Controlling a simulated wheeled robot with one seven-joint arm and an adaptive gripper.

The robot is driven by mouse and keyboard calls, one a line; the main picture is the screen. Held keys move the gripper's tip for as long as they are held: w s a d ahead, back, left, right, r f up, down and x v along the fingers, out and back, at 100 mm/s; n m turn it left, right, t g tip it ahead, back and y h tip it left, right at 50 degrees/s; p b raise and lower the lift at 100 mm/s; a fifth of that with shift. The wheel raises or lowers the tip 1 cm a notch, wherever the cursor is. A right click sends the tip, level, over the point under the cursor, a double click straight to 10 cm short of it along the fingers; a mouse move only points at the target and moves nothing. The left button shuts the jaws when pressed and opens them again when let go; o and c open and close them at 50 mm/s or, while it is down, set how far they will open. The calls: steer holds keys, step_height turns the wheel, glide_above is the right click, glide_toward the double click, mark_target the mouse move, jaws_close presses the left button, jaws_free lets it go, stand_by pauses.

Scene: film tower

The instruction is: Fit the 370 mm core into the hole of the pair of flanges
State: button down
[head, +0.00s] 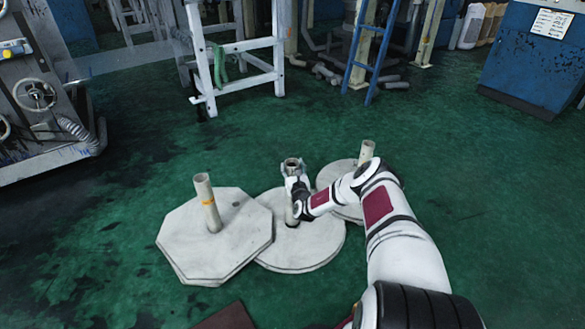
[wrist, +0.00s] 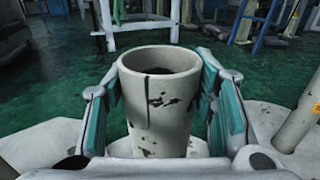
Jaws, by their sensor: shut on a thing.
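My gripper (head: 297,188) is shut on a pale, chipped hollow core (head: 292,165), which is upright. In the wrist view, the core (wrist: 160,105) stands between the two green-padded fingers, its open top facing the camera. The core is over the middle round flange pair (head: 315,250), and its lower end is at the dark hole near the middle of the flange. I cannot tell how far it is inside the hole. My gripper hides part of the core. No length marking is readable on it.
An octagonal flange pair (head: 180,235) with an orange-banded core (head: 208,203) stands at left. A round flange pair (head: 345,212) with another core (head: 366,152) stands at right, partly behind my arm. A white frame (head: 240,75) and blue ladder (head: 368,50) are behind. Green floor between is clear.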

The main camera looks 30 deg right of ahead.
steer(key=shift+f+b, duration=1.25)
steer(key=shift+f, duration=0.35)
stand_by(0.3)
steer(key=c, duration=0.7)
jaws_free()
steer(key=shift+o, duration=0.5)
steer(key=shift+s, duration=0.15)
steer(key=v, duration=1.1)
steer(key=shift+s+a, duration=0.2)
steer(key=shift+s, duration=0.1)
